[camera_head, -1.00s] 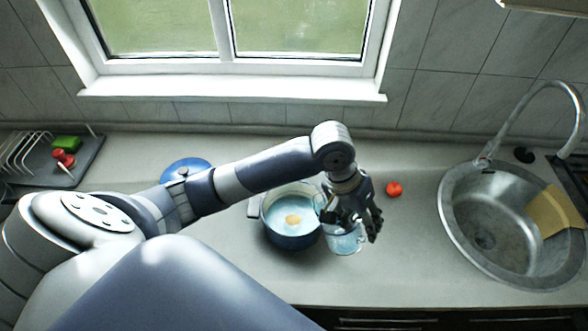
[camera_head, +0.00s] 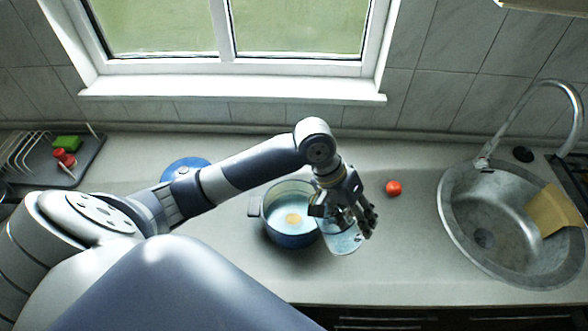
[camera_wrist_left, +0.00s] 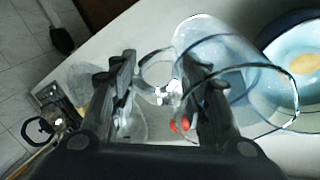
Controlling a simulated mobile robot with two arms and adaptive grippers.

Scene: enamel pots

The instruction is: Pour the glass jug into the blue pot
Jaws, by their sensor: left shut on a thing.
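The blue pot (camera_head: 291,238) stands on the counter, with a pale blue inside and a small yellowish patch at its bottom. My left gripper (camera_head: 345,218) is shut on the clear glass jug (camera_head: 344,240), just right of the pot. The jug is tilted, with its upper part leaning left toward the pot's rim. In the left wrist view the jug (camera_wrist_left: 225,60) lies beside the fingers (camera_wrist_left: 160,95), and the pot (camera_wrist_left: 300,80) shows at the right edge. I cannot make out liquid running from the jug. My right gripper is not in view.
A blue lid (camera_head: 184,168) lies behind my left arm. A red tomato-like object (camera_head: 393,188) sits right of the gripper. The steel sink (camera_head: 480,232) with a tap is farther right. A dish rack (camera_head: 45,155) stands at far left.

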